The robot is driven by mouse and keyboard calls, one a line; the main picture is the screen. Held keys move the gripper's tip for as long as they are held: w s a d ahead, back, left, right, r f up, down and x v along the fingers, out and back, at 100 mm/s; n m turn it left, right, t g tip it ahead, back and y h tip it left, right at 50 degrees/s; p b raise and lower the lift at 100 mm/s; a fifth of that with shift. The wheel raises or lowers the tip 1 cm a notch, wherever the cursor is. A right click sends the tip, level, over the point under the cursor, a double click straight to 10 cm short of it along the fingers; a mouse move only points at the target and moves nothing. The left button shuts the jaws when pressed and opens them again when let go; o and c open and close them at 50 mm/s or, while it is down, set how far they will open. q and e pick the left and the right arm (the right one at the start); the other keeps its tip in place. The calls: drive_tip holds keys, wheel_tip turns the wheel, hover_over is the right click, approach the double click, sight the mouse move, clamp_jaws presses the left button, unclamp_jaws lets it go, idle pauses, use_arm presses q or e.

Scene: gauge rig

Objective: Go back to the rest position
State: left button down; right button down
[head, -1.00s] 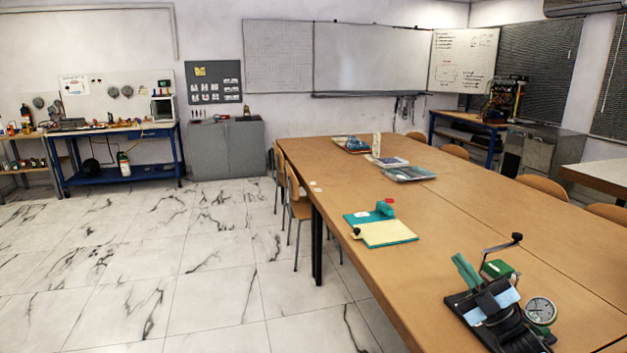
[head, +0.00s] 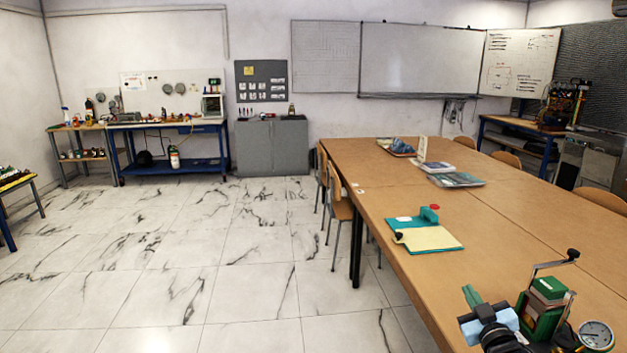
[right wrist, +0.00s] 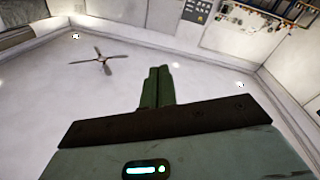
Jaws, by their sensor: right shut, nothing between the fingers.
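The gauge rig (head: 545,305) stands at the near right of the table in the head view, with a green block, a bent lever with a black knob (head: 573,254) and a round dial gauge (head: 597,336). My right gripper (head: 471,296) is in front of the rig's left side, its green fingers pointing up. It is shut and empty. In the right wrist view its fingers (right wrist: 157,87) are together, with the ceiling and walls behind. My right arm hides the lower part of the rig. My left gripper is not in view.
The long brown table (head: 500,225) carries a teal clipboard (head: 428,236) and, farther back, trays and books. Chairs (head: 341,208) stand along its left side. The marble floor (head: 200,260) left of the table is open. A grey cabinet (head: 272,147) and blue workbench (head: 170,150) line the back wall.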

wheel_tip(320, 180, down, 7)
drive_tip(key=s+d+m+g+h, duration=0.1)
drive_tip(key=d+m+g+h, duration=0.1)
drive_tip(key=g, duration=0.2)
drive_tip(key=s+a+f+g+y, duration=0.1)
drive_tip(key=s+a+f, duration=0.3)
drive_tip(key=s+f, duration=0.35)
drive_tip(key=s+a+f+g+y, duration=0.1)
drive_tip(key=s+a+f, duration=0.4)
drive_tip(key=s+f, duration=0.25)
drive_tip(key=s+a+f+g, duration=0.1)
drive_tip(key=s+a+f, duration=0.1)
drive_tip(key=s, duration=0.8)
drive_tip(key=s+a+f+g+y, duration=0.1)
drive_tip(key=s+a, duration=0.3)
drive_tip(key=s, duration=0.6)
drive_tip(key=s+a+f+m+g+y, duration=0.1)
drive_tip(key=s+a+f+g, duration=0.1)
drive_tip(key=s, duration=0.8)
drive_tip(key=shift+s+a+f, duration=0.25)
drive_tip(key=shift+a+f, duration=0.1)
drive_tip(key=shift+a, duration=0.4)
